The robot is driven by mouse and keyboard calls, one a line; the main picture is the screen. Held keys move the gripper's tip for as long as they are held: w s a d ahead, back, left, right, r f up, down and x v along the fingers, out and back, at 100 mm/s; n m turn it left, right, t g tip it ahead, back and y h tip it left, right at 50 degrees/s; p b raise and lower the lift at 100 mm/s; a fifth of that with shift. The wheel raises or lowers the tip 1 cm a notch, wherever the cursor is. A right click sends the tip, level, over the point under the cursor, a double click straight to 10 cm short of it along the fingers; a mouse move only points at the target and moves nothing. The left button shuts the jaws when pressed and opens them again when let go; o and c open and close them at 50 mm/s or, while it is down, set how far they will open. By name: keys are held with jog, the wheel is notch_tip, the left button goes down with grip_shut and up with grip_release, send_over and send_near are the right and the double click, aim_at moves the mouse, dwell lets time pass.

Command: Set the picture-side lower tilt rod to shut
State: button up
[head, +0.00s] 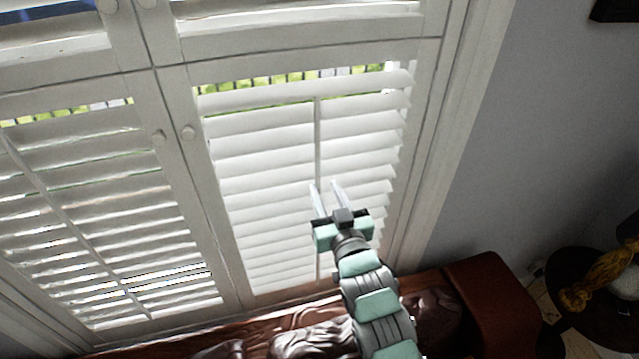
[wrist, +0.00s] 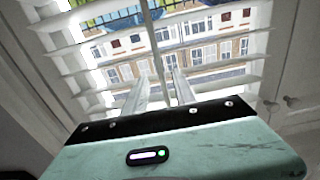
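The lower right shutter panel, on the side of the dark frame at the upper right, has a thin white vertical tilt rod (head: 317,140) down the middle of its slats (head: 260,150). From the head camera these slats look closely overlapped. The wrist view looks through wide gaps between them to buildings outside, and the rod (wrist: 152,35) runs down the middle there. My gripper (head: 325,185) is open and empty in front of the panel's middle. In the wrist view the rod passes between the fingertips of my gripper (wrist: 159,75); contact cannot be told. The rod's lower part is partly hidden.
The lower left panel (head: 95,190) has its own rod (head: 65,215). Small knobs (head: 188,132) sit on the meeting frames. A reddish-brown leather seat (head: 490,290) lies below the window. A dark round table (head: 590,300) stands at the right. A dark frame (head: 612,10) hangs on the grey wall.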

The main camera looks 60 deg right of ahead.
aim_at(319, 174)
jog(key=shift+p+x, duration=0.65)
jog(key=shift+x, duration=2)
grip_shut()
